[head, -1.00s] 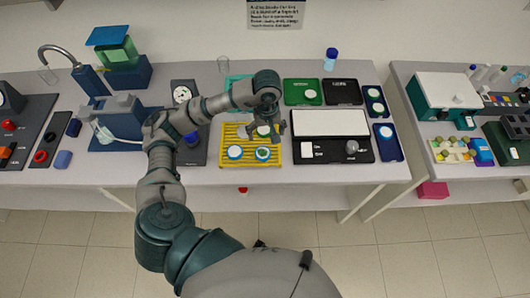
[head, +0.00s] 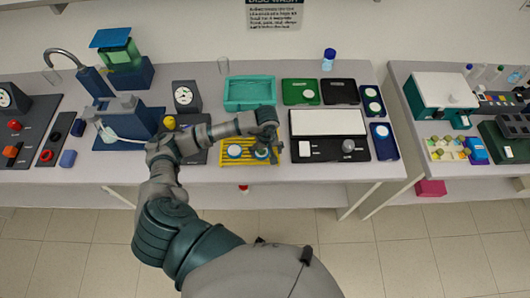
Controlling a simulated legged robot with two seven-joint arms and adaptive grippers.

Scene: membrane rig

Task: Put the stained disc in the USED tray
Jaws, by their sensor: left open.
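The yellow slatted rack (head: 231,163) lies at the front of the middle table. It holds a white disc with a blue rim (head: 234,151) on its left and a second disc (head: 261,154) on its right, which shows a greenish mark. My left gripper (head: 264,154) is open, pointing down at the right disc with its fingers around or just above it; I cannot tell whether they touch. A green tray (head: 290,92) with a white disc and a black tray (head: 340,92) stand behind; their labels are too small to read. My right gripper is not in view.
An empty teal tray (head: 249,91) stands behind my left forearm. A black unit with a white panel (head: 328,122) is close to the right of my gripper. A sink unit (head: 125,128) is at the left.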

